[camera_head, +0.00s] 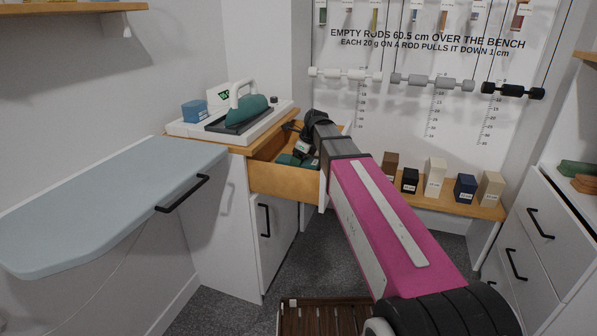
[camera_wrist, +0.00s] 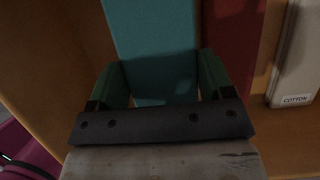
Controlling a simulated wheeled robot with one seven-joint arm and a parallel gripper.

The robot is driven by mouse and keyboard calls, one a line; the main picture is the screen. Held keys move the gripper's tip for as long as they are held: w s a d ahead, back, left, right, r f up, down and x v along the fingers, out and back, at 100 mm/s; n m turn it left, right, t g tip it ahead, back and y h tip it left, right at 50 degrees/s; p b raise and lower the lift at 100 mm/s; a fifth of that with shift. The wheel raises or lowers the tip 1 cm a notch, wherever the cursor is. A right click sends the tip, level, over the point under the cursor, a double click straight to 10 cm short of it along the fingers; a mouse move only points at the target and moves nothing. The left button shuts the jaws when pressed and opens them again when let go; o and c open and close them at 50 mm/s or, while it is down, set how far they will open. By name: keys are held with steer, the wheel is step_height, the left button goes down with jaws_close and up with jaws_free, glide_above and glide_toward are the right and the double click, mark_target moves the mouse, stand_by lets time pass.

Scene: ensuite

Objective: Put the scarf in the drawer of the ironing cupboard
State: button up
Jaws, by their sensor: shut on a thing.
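The drawer (camera_head: 283,180) of the ironing cupboard (camera_head: 228,215) is pulled open, its wooden front facing me. My gripper (camera_head: 303,150) is down inside the drawer, at its right side. In the wrist view my gripper (camera_wrist: 160,88) is shut on a flat teal piece (camera_wrist: 155,40), which lies between the fingers and looks like the scarf. Green-teal cloth (camera_head: 287,159) also shows low in the drawer in the head view. My arm and the drawer's side hide part of the inside.
In the wrist view a dark red piece (camera_wrist: 232,45) and a pale block labelled COTTON (camera_wrist: 297,60) lie to the right. An iron (camera_head: 247,108) stands on the cupboard top. The ironing board (camera_head: 110,195) juts out at left. Several small blocks (camera_head: 435,177) stand on the bench.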

steer(key=shift+f, duration=2.85)
steer(key=shift+f, duration=0.15)
steer(key=o, duration=0.7)
steer(key=v, duration=1.2)
